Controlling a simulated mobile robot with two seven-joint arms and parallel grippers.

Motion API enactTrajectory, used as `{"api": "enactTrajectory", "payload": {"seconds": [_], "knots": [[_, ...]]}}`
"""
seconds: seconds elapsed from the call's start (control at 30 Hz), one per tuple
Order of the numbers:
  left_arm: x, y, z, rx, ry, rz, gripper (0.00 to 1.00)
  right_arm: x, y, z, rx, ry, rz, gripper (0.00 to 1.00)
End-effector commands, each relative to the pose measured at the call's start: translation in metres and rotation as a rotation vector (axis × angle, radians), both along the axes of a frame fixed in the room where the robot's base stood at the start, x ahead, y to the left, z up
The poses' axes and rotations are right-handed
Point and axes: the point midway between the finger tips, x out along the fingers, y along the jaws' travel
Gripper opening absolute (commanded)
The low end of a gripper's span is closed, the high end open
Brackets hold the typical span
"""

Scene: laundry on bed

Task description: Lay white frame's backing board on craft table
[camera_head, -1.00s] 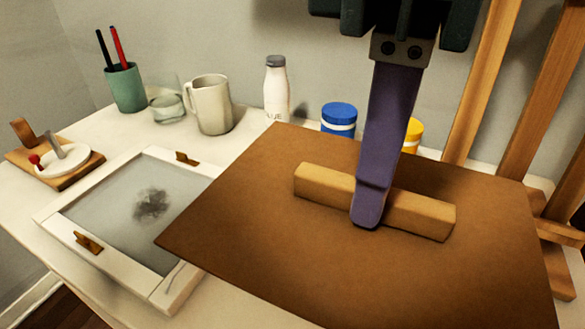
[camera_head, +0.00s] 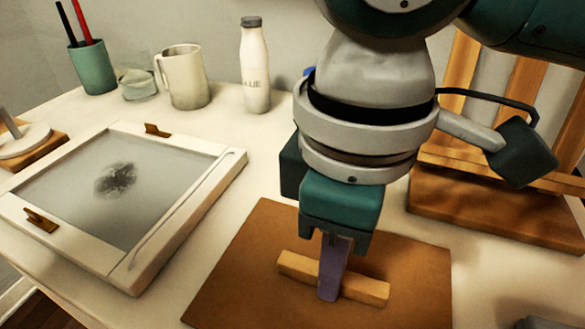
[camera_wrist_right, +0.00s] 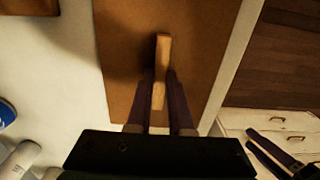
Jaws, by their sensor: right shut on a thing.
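The brown backing board (camera_head: 245,275) has a wooden bar handle (camera_head: 365,289) across its middle. It is flat over the craft table (camera_head: 235,180), right of the white frame (camera_head: 215,190); I cannot tell whether it touches the tabletop. My right gripper (camera_head: 331,285) comes from above and is shut on the bar; the wrist view shows its fingers (camera_wrist_right: 160,103) on both sides of the bar (camera_wrist_right: 162,60). The white frame lies open, with a smudged grey pane and two brass clips. A dark two-pronged shape, perhaps my left gripper (camera_wrist_right: 268,150), shows at the wrist view's lower right.
A green pen cup (camera_head: 92,68), a glass jar (camera_head: 137,84), a cream jug (camera_head: 186,80) and a white bottle (camera_head: 255,75) stand along the back. A wooden easel (camera_head: 490,215) stands behind the board at right. Bare tabletop lies between frame and board.

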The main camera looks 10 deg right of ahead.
Motion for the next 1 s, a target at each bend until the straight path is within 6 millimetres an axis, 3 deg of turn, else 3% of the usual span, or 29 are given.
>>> {"api": "enactTrajectory", "payload": {"seconds": [0.27,0.3,0.57,0.83,1.0], "knots": [[0.0,0.0,0.002,-0.001,0.0,0.001,0.5,0.0,0.0,-0.001,0.0,0.001,0.0,0.0],[0.0,0.0,0.001,-0.001,0.0,0.001,0.5,0.0,0.0,-0.002,0.0,0.001,0.0,0.21],[0.0,0.0,0.001,0.002,0.0,-0.002,0.5,0.0,0.0,-0.002,0.001,0.001,0.0,0.49],[0.0,0.002,0.0,0.008,0.001,-0.006,0.5,0.0,0.0,0.0,0.0,-0.001,0.0,0.49],[0.0,0.002,0.013,0.009,0.001,-0.007,0.5,0.001,0.0,0.026,0.002,-0.002,0.001,0.49]]}}
